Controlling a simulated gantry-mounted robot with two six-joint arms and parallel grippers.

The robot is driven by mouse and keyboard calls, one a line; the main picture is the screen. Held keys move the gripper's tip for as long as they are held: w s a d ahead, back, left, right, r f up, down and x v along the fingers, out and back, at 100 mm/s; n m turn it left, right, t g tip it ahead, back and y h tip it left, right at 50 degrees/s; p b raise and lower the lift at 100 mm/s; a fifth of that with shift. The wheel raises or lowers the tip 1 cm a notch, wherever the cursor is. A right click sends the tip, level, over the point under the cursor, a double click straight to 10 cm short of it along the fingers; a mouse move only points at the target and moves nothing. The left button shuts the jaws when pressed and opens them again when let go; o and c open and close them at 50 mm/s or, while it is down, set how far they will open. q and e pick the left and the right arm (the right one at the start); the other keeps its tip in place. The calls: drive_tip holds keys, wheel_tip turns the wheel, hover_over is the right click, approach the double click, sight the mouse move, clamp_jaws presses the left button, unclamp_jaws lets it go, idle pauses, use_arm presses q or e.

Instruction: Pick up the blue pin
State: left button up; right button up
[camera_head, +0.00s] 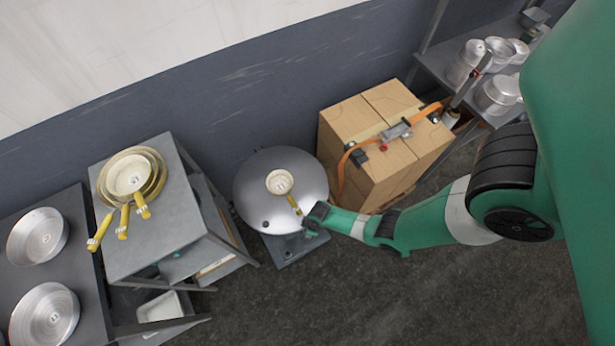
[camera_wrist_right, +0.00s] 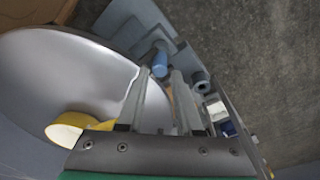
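The blue pin (camera_wrist_right: 160,60) shows in the right wrist view as a short blue cylinder on grey metal beside the large silver round body. In the head view I cannot make it out; my gripper may hide it. My right gripper (camera_wrist_right: 158,76) is open, its two fingers apart and nothing gripped between them. The pin appears between and just beyond the fingertips; I cannot tell whether they touch it. In the head view my right gripper (camera_head: 311,218) is at the lower right edge of the silver round body (camera_head: 255,205). My left gripper is not in view.
A small yellow-handled pan (camera_head: 281,182) lies on the silver body. A strapped cardboard box (camera_head: 365,130) stands to its right. A grey cart (camera_head: 175,215) with nested yellow-handled pans (camera_head: 132,173) stands left. A shelf with metal pots (camera_head: 497,95) is at upper right. Floor in front is clear.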

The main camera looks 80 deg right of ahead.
drive_tip(key=shift+w+f+b, duration=0.2)
drive_tip(key=shift+f+b, duration=0.25)
drive_tip(key=shift+f, duration=0.8)
drive_tip(key=shift+r, duration=0.1)
clamp_jaws()
